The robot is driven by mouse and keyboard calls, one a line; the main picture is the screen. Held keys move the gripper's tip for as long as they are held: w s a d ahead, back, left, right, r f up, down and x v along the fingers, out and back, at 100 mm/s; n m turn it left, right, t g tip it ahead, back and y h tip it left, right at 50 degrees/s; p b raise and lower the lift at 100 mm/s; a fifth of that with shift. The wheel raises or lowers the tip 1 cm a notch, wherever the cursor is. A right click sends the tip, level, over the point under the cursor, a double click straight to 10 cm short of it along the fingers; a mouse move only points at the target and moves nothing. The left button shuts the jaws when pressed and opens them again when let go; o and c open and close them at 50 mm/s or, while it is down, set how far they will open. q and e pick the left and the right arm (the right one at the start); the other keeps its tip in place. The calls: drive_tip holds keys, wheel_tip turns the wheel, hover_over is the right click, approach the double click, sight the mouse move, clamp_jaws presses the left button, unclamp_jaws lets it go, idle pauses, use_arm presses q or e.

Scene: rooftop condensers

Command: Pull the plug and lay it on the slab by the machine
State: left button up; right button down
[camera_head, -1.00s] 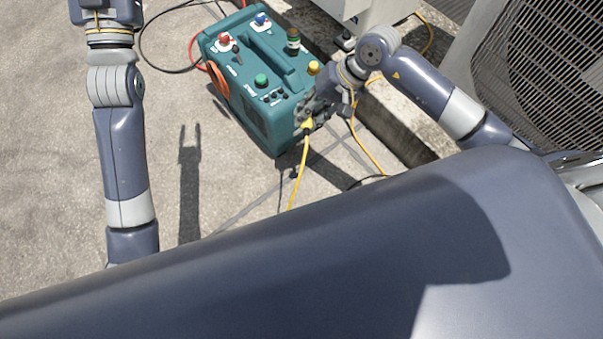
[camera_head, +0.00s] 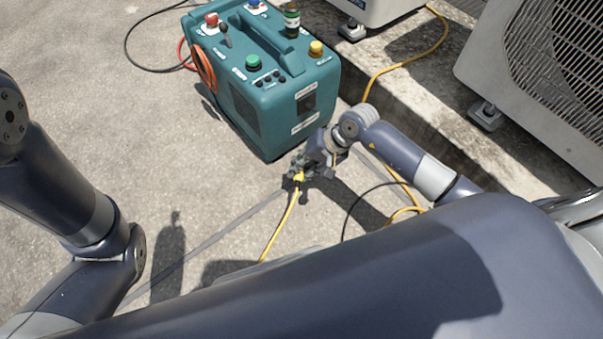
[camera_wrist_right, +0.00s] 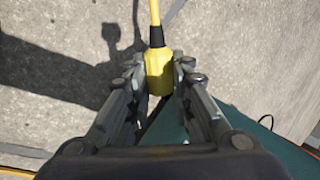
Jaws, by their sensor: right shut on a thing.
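The yellow plug (camera_head: 299,178) is clear of the teal machine (camera_head: 265,85). My right gripper (camera_head: 298,173) is shut on it, in front of the machine's near face, which bears a dark square panel (camera_head: 306,103). A yellow cord (camera_head: 281,222) runs down from the plug. In the right wrist view the plug (camera_wrist_right: 158,72) sits between the two fingers of the gripper (camera_wrist_right: 159,78), its cord leading to the top. The concrete slab (camera_head: 225,180) lies bare beside and in front of the machine. My left arm shows at the left, but its gripper is out of view.
A raised concrete ledge (camera_head: 425,115) runs right of the machine, bearing a grilled condenser unit (camera_head: 545,85). A yellow cable (camera_head: 405,68) crosses it. A black cable (camera_head: 350,215) loops on the ground near my right arm. The ground left of the machine is largely clear.

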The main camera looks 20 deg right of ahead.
drive_tip(key=shift+f, duration=0.5)
drive_tip(key=shift+f+b, duration=2.05)
drive_tip(key=shift+f, duration=0.55)
drive_tip(key=c, duration=1.3)
unclamp_jaws()
drive_tip(key=shift+c, duration=0.2)
drive_tip(key=shift+d+r, duration=0.25)
drive_tip(key=v, duration=1.1)
drive_tip(key=shift+r, duration=0.2)
